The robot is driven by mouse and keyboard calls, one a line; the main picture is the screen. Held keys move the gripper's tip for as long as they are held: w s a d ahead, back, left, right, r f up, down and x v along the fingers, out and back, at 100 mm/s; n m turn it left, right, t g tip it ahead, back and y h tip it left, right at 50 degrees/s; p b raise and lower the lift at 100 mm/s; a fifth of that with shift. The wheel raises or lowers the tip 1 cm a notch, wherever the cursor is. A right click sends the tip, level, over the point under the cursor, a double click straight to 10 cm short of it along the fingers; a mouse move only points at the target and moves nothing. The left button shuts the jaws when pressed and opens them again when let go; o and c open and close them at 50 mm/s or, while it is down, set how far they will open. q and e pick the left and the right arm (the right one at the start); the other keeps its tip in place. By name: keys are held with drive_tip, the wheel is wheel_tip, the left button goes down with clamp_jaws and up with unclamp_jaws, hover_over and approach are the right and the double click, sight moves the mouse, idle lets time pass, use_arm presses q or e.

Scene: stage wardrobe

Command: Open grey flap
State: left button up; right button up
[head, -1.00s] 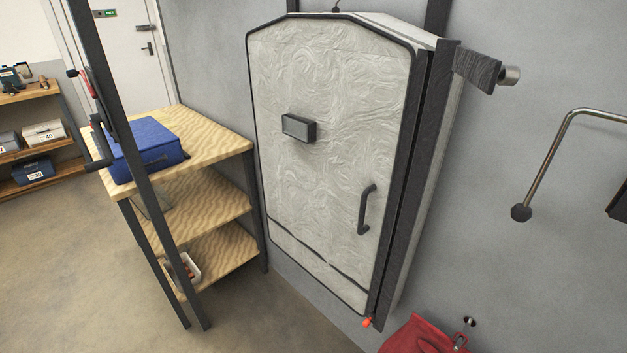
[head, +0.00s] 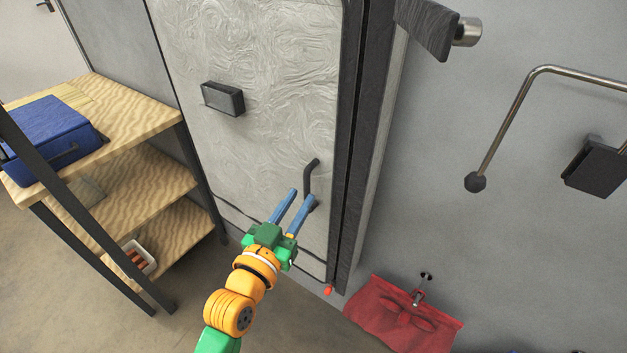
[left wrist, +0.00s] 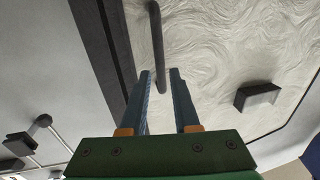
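The grey flap (head: 265,50) is a swirled pale-grey door with a dark edge on a wall cabinet, and it looks shut. Its dark bar handle (head: 311,178) sits low near the right edge. My left gripper (head: 301,198) is open, with its blue fingers pointing up at the flap just below and left of the handle. In the left wrist view the handle (left wrist: 157,45) runs down to the gap between the two finger tips (left wrist: 160,73). I cannot tell whether a finger touches it. A dark box-like block (head: 223,98) is fixed on the flap. My right gripper is not in view.
A wooden shelf unit (head: 150,130) with a blue case (head: 50,135) stands left of the cabinet. A bent metal rail (head: 520,95) juts from the wall at right. A red cloth bag (head: 400,322) hangs below right. Bare wall lies between.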

sight(306, 190)
use_arm(q)
drive_tip(key=x, duration=0.4)
drive_tip(key=shift+w+d+f, duration=0.1)
drive_tip(key=shift+w+d, duration=0.05)
drive_tip(key=shift+w, duration=0.25)
drive_tip(key=shift+s, duration=0.1)
clamp_jaws()
idle(0.9)
